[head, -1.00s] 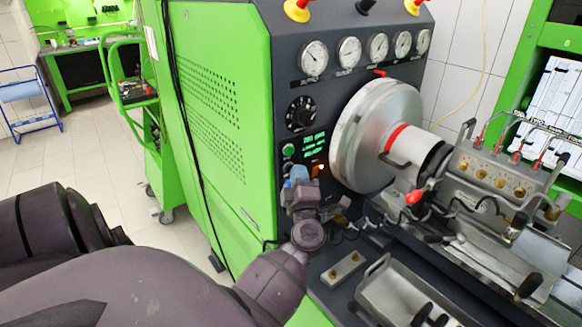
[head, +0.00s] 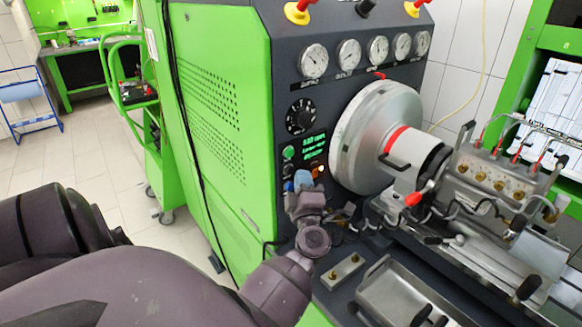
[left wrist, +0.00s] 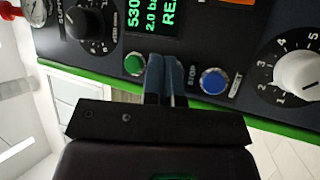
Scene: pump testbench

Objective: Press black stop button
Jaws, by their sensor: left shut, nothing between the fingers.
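My left gripper (head: 303,180) is shut, its blue-grey fingertips close to the dark control panel. In the left wrist view the shut fingers (left wrist: 165,75) stand between a green button (left wrist: 134,64) and a blue button (left wrist: 213,81). A "STOP" label shows just right of the fingers, and a "RESET" label beside the blue button. The black stop button is hidden behind the fingers in this view; I cannot tell whether they touch it. In the head view the green button (head: 289,153) is above my fingertips and the blue button (head: 288,186) is to their left. My right gripper is out of view.
A lit green display (head: 314,144) and a black dial (head: 300,115) are above the buttons. A large silver flywheel (head: 360,140) stands close on the right. A white knob (left wrist: 300,72) lies beyond the blue button. A metal tray (head: 400,290) is below.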

